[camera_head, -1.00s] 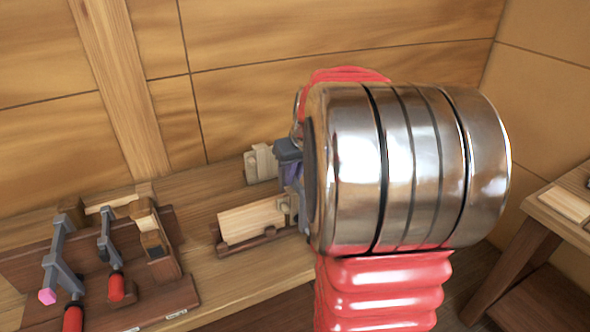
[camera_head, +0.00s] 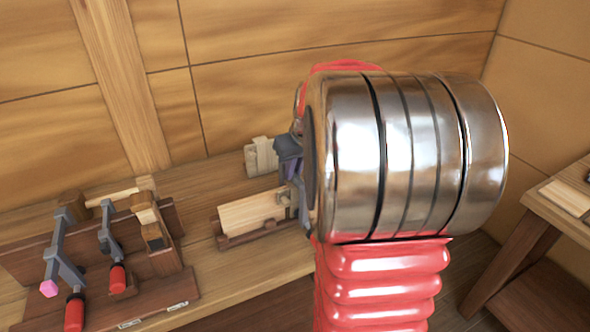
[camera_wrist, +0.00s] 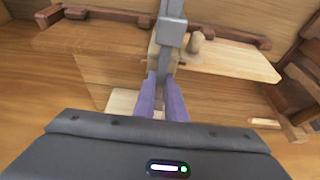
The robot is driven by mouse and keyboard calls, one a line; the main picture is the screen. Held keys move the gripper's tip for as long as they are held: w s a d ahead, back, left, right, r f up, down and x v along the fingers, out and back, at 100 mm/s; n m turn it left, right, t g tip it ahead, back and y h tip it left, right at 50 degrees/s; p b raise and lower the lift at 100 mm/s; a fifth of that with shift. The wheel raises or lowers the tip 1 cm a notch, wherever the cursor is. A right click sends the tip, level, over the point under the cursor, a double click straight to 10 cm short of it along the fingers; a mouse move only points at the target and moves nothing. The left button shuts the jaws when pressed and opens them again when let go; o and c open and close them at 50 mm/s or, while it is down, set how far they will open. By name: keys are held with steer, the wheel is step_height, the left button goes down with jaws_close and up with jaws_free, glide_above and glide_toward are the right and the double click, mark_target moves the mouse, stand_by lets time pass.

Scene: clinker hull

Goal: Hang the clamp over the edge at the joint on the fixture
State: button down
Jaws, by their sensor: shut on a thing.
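My gripper (camera_wrist: 162,84) has purple fingers shut on a grey metal clamp (camera_wrist: 172,30), whose bar runs away from me in the wrist view. In the head view, my arm hides most of the clamp. The fixture is a pale board (camera_head: 253,211) held in a dark wooden cradle on the bench. In the wrist view, the board (camera_wrist: 232,60) lies right of the clamp, with a small wooden block and a round peg (camera_wrist: 195,42) close to the bar. I cannot tell whether the clamp touches the board.
A dark rack (camera_head: 150,290) with two red-handled clamps stands on the bench at left. A pale block (camera_head: 261,157) sits behind the fixture. Wood-panelled walls close off the back. Another wooden table (camera_head: 562,212) stands at right.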

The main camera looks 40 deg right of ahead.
steer(key=shift+s+a, duration=0.15)
steer(key=shift+s, duration=0.35)
stand_by(0.6)
steer(key=c, duration=1.7)
jaws_free()
steer(key=shift+f, duration=0.1)
steer(key=v, duration=1.4)
